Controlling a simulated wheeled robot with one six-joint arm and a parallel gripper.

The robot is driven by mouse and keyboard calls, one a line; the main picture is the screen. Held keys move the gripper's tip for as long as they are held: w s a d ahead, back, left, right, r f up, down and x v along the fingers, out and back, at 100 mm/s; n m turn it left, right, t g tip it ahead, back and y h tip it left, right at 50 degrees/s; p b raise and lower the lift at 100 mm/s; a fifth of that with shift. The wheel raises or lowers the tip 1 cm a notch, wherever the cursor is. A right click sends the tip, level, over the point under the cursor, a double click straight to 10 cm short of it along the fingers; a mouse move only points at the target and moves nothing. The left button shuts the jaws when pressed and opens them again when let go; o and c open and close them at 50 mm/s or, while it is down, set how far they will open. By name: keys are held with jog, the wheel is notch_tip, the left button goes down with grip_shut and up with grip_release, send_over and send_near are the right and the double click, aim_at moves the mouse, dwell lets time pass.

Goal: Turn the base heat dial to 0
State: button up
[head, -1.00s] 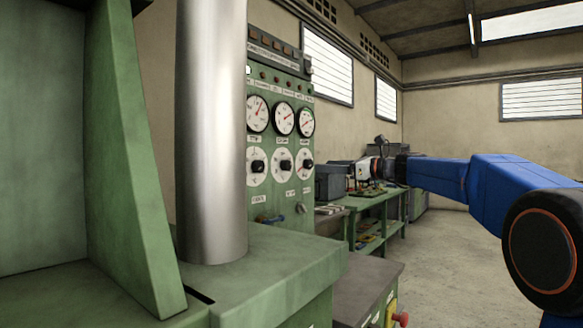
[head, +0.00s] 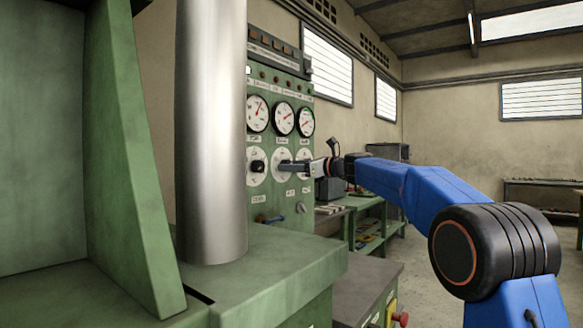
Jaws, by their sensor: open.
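A green control panel (head: 268,199) stands behind the steel column, with a row of round gauges and a row of dials below them. The left dial (head: 257,167) has a black knob on a white plate and shows clearly. The middle dial (head: 283,155) and right dial (head: 305,155) are partly covered by my gripper. My gripper (head: 284,167) is open, with its fingers pointing left in front of the middle dial. I cannot tell whether the fingers touch the knob. The labels are too small to read, so I cannot tell which dial is the base heat dial.
A thick steel column (head: 212,130) and green machine frame (head: 140,180) fill the left side. A red knob (head: 400,319) sits on a low box at the bottom. A green workbench (head: 368,203) stands behind my arm. The floor at right is open.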

jog(key=shift+w+a, duration=0.1)
jog(key=shift+a, duration=0.1)
jog(key=c, duration=1)
jog(key=shift+c, duration=0.2)
